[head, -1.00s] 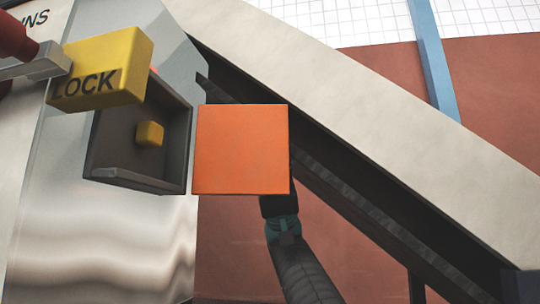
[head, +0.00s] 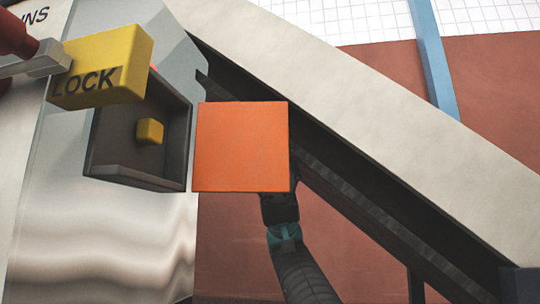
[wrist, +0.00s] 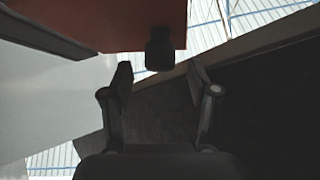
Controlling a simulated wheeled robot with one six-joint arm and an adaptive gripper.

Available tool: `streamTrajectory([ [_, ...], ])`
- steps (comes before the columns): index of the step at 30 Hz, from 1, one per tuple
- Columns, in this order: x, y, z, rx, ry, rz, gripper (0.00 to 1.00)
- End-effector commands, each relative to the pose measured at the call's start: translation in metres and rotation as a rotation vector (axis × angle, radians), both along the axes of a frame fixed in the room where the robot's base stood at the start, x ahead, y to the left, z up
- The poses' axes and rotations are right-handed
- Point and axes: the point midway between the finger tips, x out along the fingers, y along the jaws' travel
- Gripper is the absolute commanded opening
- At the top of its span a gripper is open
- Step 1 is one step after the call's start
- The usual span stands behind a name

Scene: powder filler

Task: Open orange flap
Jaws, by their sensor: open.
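The orange flap (head: 242,147) shows its square face in the head view, just right of a dark recessed box (head: 120,150) whose inside is visible. In the wrist view the flap (wrist: 120,22) fills the top as a red-orange panel, with a dark knob-like piece (wrist: 160,48) at its lower edge. My gripper (wrist: 158,78) is open, its two fingers spread just below that piece, one to each side. Nothing shows between the fingers, and I cannot tell whether they touch the piece. In the head view my gripper's fingertips are hidden behind the flap.
A yellow LOCK block (head: 102,68) stands at the upper left, above the box. A small yellow button (head: 150,132) sits inside the box. A wide pale beam (head: 380,110) slopes down to the right behind the flap. A blue post (head: 433,60) stands farther back.

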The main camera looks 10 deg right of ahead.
Motion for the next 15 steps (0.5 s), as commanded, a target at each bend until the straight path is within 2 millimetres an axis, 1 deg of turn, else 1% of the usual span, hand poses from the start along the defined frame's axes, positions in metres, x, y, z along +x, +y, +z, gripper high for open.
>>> streamTrajectory([
  [3,0.015,-0.005,-0.014,-0.001,0.003,0.000,0.60],
  [7,0.027,-0.010,-0.027,0.000,0.001,0.001,0.60],
  [10,0.031,-0.012,-0.032,0.000,0.000,0.000,0.60],
  [15,0.032,-0.012,-0.033,-0.001,-0.001,-0.001,0.60],
])
